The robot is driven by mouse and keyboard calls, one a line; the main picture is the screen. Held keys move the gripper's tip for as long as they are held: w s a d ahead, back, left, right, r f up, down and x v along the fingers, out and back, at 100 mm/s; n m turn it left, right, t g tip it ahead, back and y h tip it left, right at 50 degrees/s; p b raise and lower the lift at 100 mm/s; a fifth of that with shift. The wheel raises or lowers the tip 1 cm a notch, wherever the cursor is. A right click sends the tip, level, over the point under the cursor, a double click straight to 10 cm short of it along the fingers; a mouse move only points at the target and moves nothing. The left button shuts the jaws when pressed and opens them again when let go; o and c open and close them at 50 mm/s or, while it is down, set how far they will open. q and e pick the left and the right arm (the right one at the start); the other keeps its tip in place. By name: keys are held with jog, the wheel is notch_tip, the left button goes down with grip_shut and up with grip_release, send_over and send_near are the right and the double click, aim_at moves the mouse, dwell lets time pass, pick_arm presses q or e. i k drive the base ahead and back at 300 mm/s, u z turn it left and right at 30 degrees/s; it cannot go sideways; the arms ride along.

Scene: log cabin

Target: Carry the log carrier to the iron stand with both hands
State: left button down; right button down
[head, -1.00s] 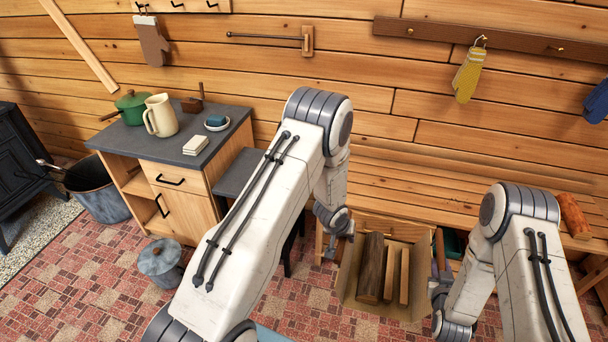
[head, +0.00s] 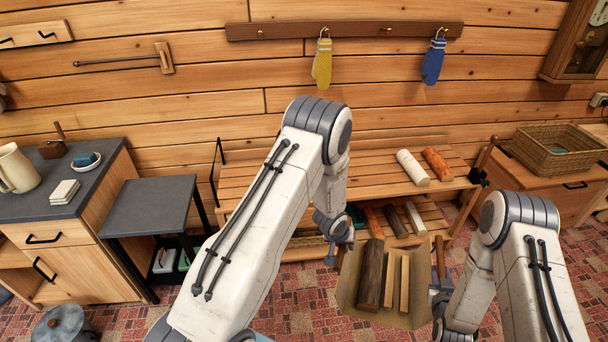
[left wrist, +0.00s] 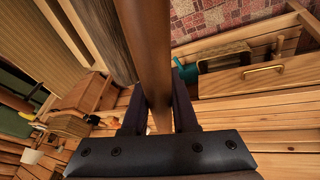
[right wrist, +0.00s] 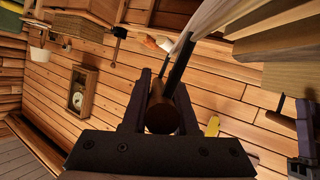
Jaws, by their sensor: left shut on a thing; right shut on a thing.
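The log carrier (head: 348,292), a tan sling with wooden handle bars, hangs in front of me in the head view. It holds a dark bark log (head: 371,275) and paler split pieces (head: 397,281). My left gripper (head: 338,240) is shut on its left handle, a brown bar that crosses the left wrist view (left wrist: 150,50). My right gripper (head: 438,284) is shut on the right handle (head: 440,255), seen nearly end-on in the right wrist view (right wrist: 160,113). I cannot tell for sure which piece is the iron stand; a dark-topped table with black legs (head: 150,204) stands left.
A slatted wooden bench (head: 262,184) with a lower shelf runs along the wall behind the carrier, with logs (head: 411,167) on top. A cabinet (head: 85,260) stands left, a metal pot (head: 62,325) on the floor before it. A wicker basket (head: 560,150) sits right.

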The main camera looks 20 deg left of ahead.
aim_at(158, 200)
jog(key=z, duration=1)
jog(key=i, duration=1.25)
jog(key=u, duration=3.35)
jog(key=i, duration=1.3)
jog(key=u, duration=0.05)
